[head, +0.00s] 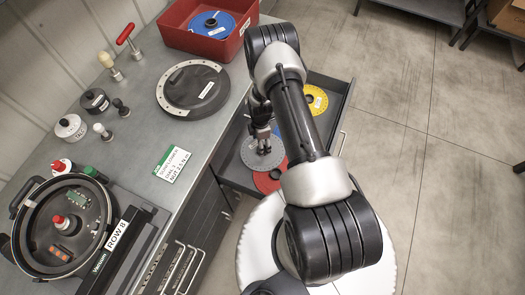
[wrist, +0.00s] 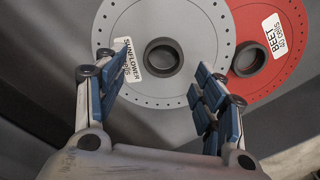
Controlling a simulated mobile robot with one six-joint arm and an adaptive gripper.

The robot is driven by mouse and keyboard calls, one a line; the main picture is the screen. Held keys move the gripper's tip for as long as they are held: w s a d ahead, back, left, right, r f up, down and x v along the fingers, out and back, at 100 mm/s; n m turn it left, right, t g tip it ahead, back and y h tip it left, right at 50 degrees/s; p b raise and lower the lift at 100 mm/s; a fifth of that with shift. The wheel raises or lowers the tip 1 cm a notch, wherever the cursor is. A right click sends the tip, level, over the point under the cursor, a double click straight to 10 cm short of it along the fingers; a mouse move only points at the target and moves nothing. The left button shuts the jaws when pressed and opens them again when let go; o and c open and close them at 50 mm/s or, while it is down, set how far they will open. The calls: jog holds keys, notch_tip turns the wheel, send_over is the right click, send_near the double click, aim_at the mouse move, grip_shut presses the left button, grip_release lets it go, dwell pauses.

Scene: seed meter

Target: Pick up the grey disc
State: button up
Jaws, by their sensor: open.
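The grey disc (head: 250,157) lies in the open drawer (head: 334,112) below the bench. In the wrist view the grey disc (wrist: 200,30) fills the middle, with a dark raised ring at its centre, small holes around its rim and a label reading SUNFLOWER. My gripper (wrist: 163,62) is open, its blue-padded fingers on either side of the central ring and apart from it. In the head view my gripper (head: 262,143) hangs above the disc and hides part of it. I cannot tell the exact gap between fingertips and disc.
A red disc (wrist: 284,65) labelled BEET lies beside the grey disc, partly overlapped by it. A yellow disc (head: 316,97) lies farther back in the drawer. A red bin (head: 182,37) holding a blue disc (head: 207,22) and a round lid (head: 187,90) stand on the bench.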

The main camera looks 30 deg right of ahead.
jog(key=f, duration=0.2)
jog(key=f+b, duration=0.1)
jog(key=f, duration=0.1)
jog(key=shift+s+d, duration=0.1)
jog(key=shift+s, duration=0.15)
jog(key=shift+c, duration=0.3)
jog(key=c, duration=1.1)
jog(key=shift+r, duration=0.15)
jog(key=shift+c, duration=0.2)
